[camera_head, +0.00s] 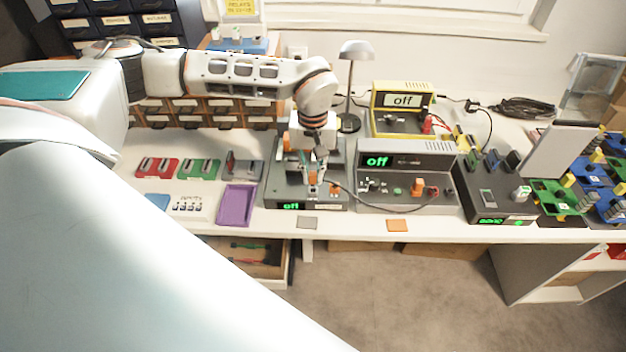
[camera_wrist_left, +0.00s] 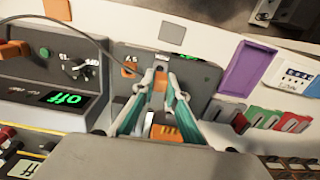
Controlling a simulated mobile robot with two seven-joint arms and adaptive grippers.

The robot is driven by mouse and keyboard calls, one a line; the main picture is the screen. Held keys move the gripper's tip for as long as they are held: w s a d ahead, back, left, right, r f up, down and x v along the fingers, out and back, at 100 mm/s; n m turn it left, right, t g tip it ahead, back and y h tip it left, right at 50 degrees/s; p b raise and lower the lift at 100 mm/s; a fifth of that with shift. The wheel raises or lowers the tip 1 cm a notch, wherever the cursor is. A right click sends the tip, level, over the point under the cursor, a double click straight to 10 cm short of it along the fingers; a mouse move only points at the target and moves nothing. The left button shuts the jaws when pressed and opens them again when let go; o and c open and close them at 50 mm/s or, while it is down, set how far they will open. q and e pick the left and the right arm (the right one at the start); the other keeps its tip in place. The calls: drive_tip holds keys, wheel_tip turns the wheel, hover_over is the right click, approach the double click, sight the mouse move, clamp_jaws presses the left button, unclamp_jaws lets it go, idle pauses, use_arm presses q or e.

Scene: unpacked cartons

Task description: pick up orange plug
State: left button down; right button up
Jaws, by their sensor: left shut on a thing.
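My left gripper (camera_head: 313,180) reaches down over the grey device with a green "off" display (camera_head: 271,202). In the left wrist view its two fingers (camera_wrist_left: 161,84) close in on a small orange plug (camera_wrist_left: 160,80), which shows between the tips. The plug is mostly hidden by the fingers in the head view. A dark cable runs from near the fingertips toward the neighbouring grey unit (camera_head: 445,160). I cannot tell whether the plug is still seated in the device. My right gripper is not in view.
A purple tray (camera_head: 237,205) and red and green modules lie to the left. A lamp (camera_head: 350,122) and a yellow unit (camera_head: 402,100) stand behind.

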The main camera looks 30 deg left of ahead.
sight(313, 173)
use_arm(q)
wheel_tip(313, 173, up, 17)
idle(0.4)
